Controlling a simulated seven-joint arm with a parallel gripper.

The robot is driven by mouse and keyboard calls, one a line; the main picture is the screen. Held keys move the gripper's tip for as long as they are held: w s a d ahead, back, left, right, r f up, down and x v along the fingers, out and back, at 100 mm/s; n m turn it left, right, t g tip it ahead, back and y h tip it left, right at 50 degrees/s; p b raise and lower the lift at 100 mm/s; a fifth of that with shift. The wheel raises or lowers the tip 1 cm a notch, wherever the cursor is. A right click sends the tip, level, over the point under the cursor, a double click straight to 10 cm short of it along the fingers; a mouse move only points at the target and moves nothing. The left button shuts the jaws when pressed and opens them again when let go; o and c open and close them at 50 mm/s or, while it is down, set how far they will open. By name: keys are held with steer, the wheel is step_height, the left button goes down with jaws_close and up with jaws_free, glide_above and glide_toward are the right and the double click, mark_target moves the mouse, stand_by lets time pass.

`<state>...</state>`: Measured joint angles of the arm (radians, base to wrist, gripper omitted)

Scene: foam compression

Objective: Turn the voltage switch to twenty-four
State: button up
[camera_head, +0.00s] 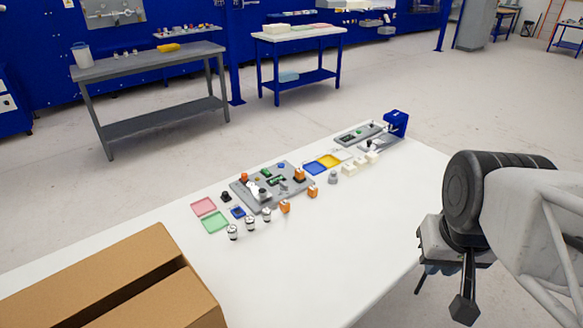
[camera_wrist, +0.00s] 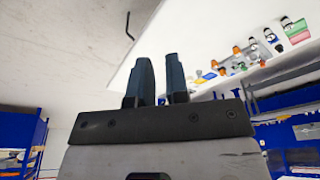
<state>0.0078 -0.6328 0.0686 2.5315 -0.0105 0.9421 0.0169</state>
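My gripper (camera_head: 442,292) hangs at the right of the head view, beyond the table's right edge and far from the parts. In the wrist view its two blue fingers (camera_wrist: 160,75) stand apart with nothing between them. A grey board (camera_head: 272,188) with a black-and-silver knob, green blocks and orange parts lies mid-table. A smaller grey panel (camera_head: 358,134) with green and dark parts lies at the far end beside a blue upright device (camera_head: 396,122). Which of these carries the voltage switch is too small to tell, and no markings are readable.
A cardboard box (camera_head: 120,280) stands at the table's near left. Red, green, blue and yellow trays, orange pieces and several small cylinders (camera_head: 250,223) surround the board. The white table's (camera_head: 330,240) near right part is clear. Two workbenches stand well behind.

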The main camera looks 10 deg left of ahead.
steer(key=shift+o, duration=1.2)
steer(key=shift+w, duration=0.15)
steer(key=shift+o, duration=0.5)
steer(key=shift+w+a+r, duration=0.1)
steer(key=shift+w+r, duration=0.05)
steer(key=shift+w, duration=0.1)
steer(key=w+a+f+n+g, duration=0.15)
steer(key=w+a, duration=0.45)
steer(key=w, duration=1.1)
steer(key=w+a+n, duration=0.3)
steer(key=w+a, duration=0.3)
steer(key=w, duration=1)
steer(key=w+a+f+n, duration=0.1)
steer(key=w+a+f, duration=0.6)
steer(key=w+f, duration=0.1)
steer(key=w+a+f+n, duration=0.2)
steer(key=w+a+f, duration=0.5)
steer(key=w, duration=0.1)
steer(key=w+a+f+n+g, duration=0.1)
steer(key=w+a+f, duration=0.6)
steer(key=w+f, duration=0.1)
steer(key=shift+f+n, duration=0.25)
steer(key=shift+f, duration=0.05)
steer(key=shift+w+a+f, duration=0.25)
steer(key=shift+a+f, duration=0.15)
steer(key=shift+f, duration=0.1)
steer(key=shift+f, duration=0.15)
